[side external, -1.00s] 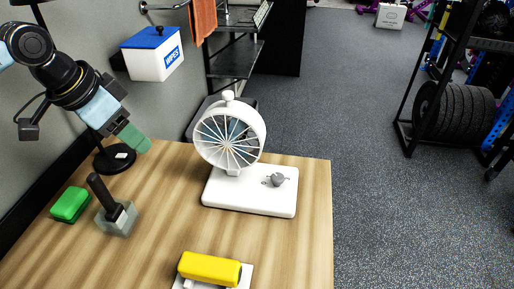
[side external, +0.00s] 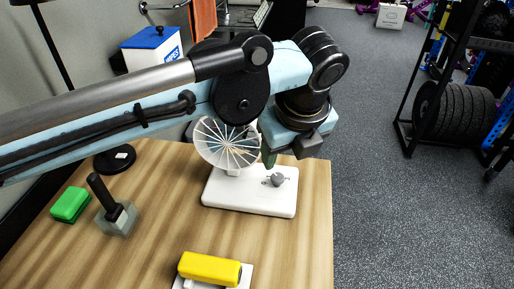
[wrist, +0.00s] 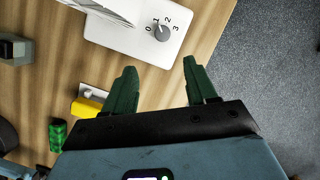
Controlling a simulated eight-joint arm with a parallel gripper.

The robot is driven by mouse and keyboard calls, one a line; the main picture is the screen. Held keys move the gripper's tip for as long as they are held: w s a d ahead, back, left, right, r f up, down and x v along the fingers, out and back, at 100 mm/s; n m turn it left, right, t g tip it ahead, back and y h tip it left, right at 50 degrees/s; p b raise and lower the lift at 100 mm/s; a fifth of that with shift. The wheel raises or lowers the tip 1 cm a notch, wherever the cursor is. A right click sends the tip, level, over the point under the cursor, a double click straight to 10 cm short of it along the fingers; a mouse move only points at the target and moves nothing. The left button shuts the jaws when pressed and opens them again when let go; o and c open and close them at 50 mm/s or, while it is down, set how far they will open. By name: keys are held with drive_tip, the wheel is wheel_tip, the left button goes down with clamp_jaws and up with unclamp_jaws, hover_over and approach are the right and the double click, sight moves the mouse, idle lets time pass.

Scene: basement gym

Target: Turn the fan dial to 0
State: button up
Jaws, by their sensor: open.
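The fan (side external: 227,143) stands on a white base (side external: 232,197) near the table's far right corner. Its grey dial (side external: 278,179) is on the right part of the base. In the wrist view, the dial (wrist: 161,33) has the marks 0, 1, 2 and 3 around it; its exact setting is too small to tell. My gripper (wrist: 160,66) is open and empty, its two green fingers apart and the dial seen beyond the gap. In the side view, a green fingertip (side external: 267,157) is above and behind the dial, apart from it. My arm hides the fan's top.
A yellow block on a white base (side external: 209,268) is at the table's front. A grey block with a black upright handle (side external: 117,217) and a green block (side external: 70,204) are at the left. A black round stand (side external: 115,160) is behind them. The table is clear between these and the fan.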

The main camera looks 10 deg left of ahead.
sight(278, 177)
drive_tip(key=w+f, duration=0.1)
drive_tip(key=f, duration=0.2)
drive_tip(key=w+f+m, duration=0.1)
drive_tip(key=w+f, duration=0.1)
drive_tip(key=f, duration=0.2)
drive_tip(key=w+a+f+m, duration=0.1)
drive_tip(key=f, duration=0.2)
drive_tip(key=shift+w+f, duration=0.2)
drive_tip(key=shift+f, duration=0.2)
drive_tip(key=shift+c, duration=0.2)
drive_tip(key=c, duration=1)
drive_tip(key=shift+w+d+n+y, duration=0.1)
drive_tip(key=shift+n+y, duration=0.5)
drive_tip(key=shift+n, duration=1)
